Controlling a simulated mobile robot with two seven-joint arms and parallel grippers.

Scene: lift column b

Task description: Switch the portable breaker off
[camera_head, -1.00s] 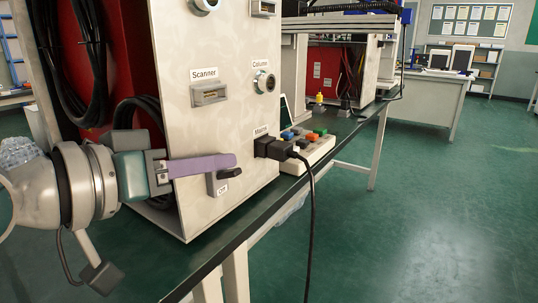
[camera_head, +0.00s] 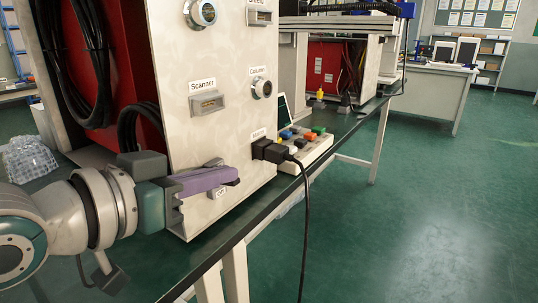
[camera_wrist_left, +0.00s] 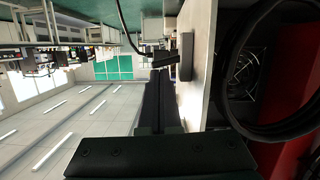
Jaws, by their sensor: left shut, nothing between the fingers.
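The pale cabinet panel carries a small grey switch plate (camera_head: 213,162) low down, with a label (camera_head: 221,191) under it that is partly covered. The switch's dark handle is mostly hidden behind my fingers. In the left wrist view the grey plate (camera_wrist_left: 185,57) stands out from the panel, with a dark handle (camera_wrist_left: 166,60) beside it. My left gripper (camera_head: 232,173) has its purple-looking fingers shut and empty, lying across the front of the switch. I cannot tell whether they touch it. The fingers also show dark in the left wrist view (camera_wrist_left: 152,85). My right gripper is not in view.
A black mains plug (camera_head: 268,150) with a hanging cable (camera_head: 305,225) sits right of the switch. Scanner (camera_head: 207,103) and Column (camera_head: 262,87) sockets are above. A box with coloured buttons (camera_head: 318,146) stands on the dark bench (camera_head: 262,215). Open floor lies to the right.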

